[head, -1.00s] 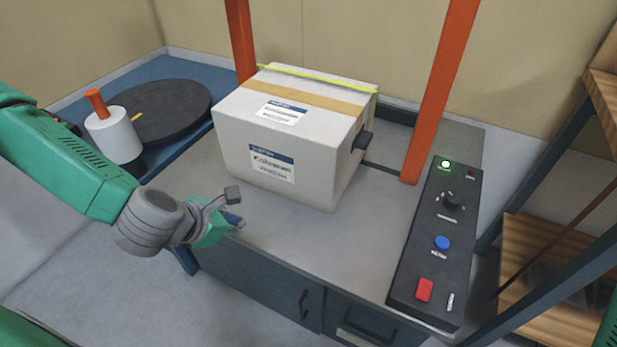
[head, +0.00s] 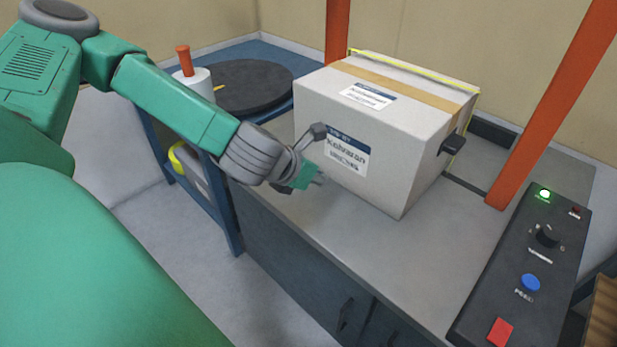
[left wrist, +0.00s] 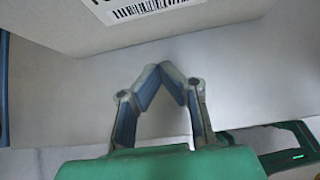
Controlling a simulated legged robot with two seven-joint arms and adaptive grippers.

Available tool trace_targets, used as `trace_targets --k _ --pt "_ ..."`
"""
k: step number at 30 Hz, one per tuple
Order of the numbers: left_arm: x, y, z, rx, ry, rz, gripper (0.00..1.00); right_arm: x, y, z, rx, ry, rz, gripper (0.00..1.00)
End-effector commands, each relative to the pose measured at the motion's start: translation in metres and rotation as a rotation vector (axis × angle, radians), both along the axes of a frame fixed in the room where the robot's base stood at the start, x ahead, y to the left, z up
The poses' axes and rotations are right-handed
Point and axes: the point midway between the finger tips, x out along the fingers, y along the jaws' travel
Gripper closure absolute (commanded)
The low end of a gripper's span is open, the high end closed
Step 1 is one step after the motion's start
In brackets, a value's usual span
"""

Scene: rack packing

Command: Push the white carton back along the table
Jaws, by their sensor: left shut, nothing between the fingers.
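In the left wrist view the carton's lower front (left wrist: 60,22) with a barcode fills the top. My left gripper (head: 318,178) is low in front of the carton's front face, near its left part. Its fingers meet at the tips in the left wrist view (left wrist: 160,68), with nothing between them. I cannot tell whether they touch the carton. My right gripper is not in view.
Orange posts (head: 555,105) rise behind and right of the carton. A control panel (head: 530,265) with buttons lies on the table's right side. A black turntable (head: 250,85) and a white roll (head: 192,84) stand at the back left. The table's front strip is clear.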

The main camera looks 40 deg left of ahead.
Motion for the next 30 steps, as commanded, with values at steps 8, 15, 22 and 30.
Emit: trace_targets --k 8,15,22,30 --pt "0.044 -0.004 -0.022 0.003 -0.004 -0.001 1.0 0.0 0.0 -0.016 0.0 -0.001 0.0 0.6" --pt "0.062 -0.005 -0.021 0.002 -0.003 -0.002 1.0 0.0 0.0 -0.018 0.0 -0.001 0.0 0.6" --pt "0.063 -0.005 -0.021 0.001 -0.002 -0.002 1.0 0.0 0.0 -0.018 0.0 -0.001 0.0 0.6" --pt "0.08 -0.006 -0.021 0.003 -0.003 -0.002 1.0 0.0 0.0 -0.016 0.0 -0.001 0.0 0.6"
